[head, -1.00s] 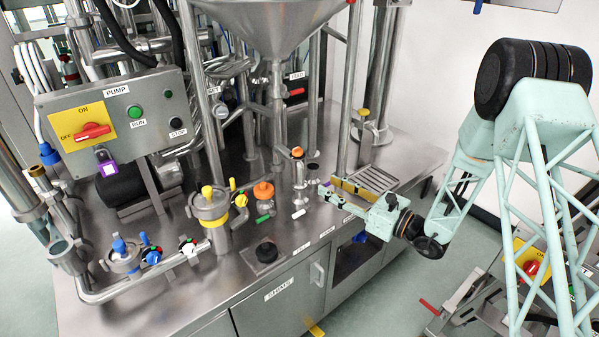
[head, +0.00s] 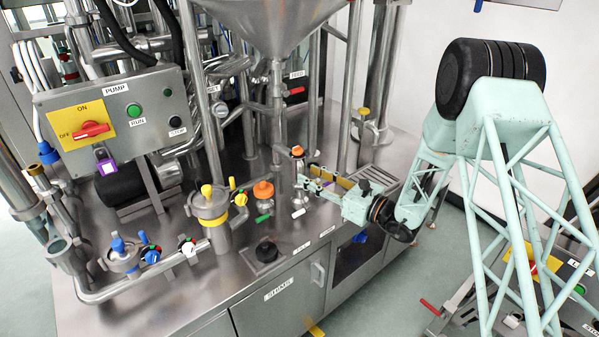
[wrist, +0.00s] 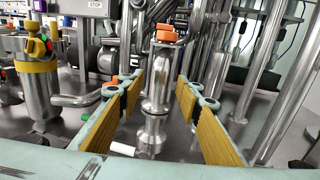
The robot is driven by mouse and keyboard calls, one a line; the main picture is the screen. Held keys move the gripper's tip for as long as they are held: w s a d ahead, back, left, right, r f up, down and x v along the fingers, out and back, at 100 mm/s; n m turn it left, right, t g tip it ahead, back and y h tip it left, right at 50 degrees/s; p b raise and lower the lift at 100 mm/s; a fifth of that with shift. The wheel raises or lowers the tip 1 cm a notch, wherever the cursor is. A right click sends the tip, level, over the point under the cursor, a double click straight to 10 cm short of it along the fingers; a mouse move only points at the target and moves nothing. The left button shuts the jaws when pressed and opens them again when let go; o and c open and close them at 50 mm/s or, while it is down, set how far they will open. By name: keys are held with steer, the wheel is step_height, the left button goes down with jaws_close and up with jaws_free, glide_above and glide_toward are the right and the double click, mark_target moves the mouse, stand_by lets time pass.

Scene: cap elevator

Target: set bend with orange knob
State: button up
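An orange knob (head: 297,151) tops a slim upright metal pipe piece (head: 299,172) on the steel deck, in the middle of the head view. In the wrist view the orange knob (wrist: 165,31) sits above the metal fitting (wrist: 156,95), which shows centrally between my two fingers. My gripper (head: 313,178) is open, its yellow-padded fingers spread and pointing at the fitting from the right. In the wrist view my gripper (wrist: 160,85) holds nothing. Whether the fingertips reach around the fitting or stop short is hard to tell. A white handle end (wrist: 122,148) shows low beside it.
Another orange knob (head: 263,190) stands on a valve left of the fitting. A yellow-banded vessel (head: 211,220) stands further left. A grated drain (head: 378,180) lies to the right.

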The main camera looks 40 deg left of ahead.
mark_target(303, 172)
steer(key=shift+a, duration=2.65)
jaws_close()
